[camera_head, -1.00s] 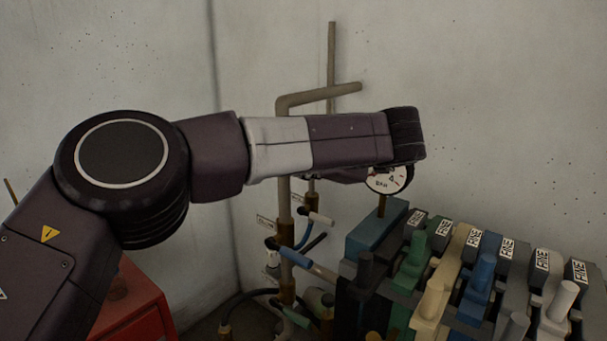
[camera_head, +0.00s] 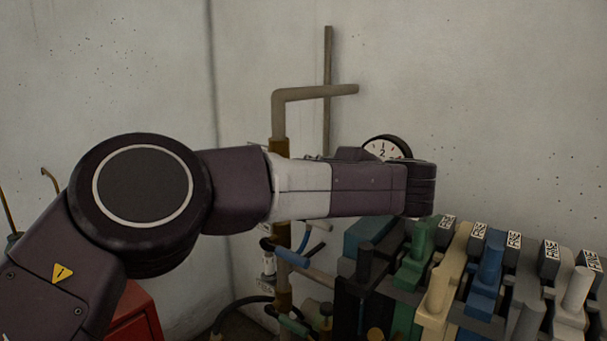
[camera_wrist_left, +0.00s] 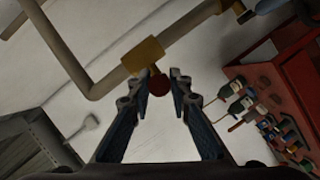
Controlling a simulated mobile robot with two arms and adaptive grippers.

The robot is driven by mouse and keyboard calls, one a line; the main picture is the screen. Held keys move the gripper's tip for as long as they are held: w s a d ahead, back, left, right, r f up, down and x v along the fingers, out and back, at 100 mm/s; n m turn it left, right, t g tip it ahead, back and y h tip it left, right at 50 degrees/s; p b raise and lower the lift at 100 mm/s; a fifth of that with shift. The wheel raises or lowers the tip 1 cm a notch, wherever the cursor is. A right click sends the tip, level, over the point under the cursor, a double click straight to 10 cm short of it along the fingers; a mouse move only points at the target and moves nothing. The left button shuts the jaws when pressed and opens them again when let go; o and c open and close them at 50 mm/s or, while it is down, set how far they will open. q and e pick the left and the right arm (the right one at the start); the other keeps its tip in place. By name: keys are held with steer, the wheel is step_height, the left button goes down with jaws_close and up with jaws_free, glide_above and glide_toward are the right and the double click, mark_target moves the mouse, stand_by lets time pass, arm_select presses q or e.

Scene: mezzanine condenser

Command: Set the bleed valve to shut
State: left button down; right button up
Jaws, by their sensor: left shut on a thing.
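In the left wrist view a red round knob (camera_wrist_left: 158,85) sticks out of a brass fitting (camera_wrist_left: 142,56) on a grey bent pipe (camera_wrist_left: 96,88). The two fingers of my left gripper (camera_wrist_left: 153,92) stand on either side of the knob and hold it. In the head view the brass fitting (camera_head: 279,148) sits on the upright pipe, below its bend. My left forearm hides the knob and most of the gripper there. No label naming the bleed valve is readable. My right gripper is not in view.
A round gauge (camera_head: 383,150) shows just above my left forearm. A bank of coloured levers (camera_head: 487,270) fills the lower right. Small blue-handled valves (camera_head: 291,257) and hoses lie below the forearm. A red cabinet (camera_head: 135,315) stands at lower left.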

arm_select(q)
steer(key=shift+f, duration=0.2)
steer(key=c, duration=1.8)
jaws_free()
steer(key=shift+o, duration=0.2)
steer(key=shift+w, duration=0.1)
steer(key=v, duration=0.7)
steer(key=shift+d+r, duration=0.1)
steer(key=shift+d, duration=0.1)
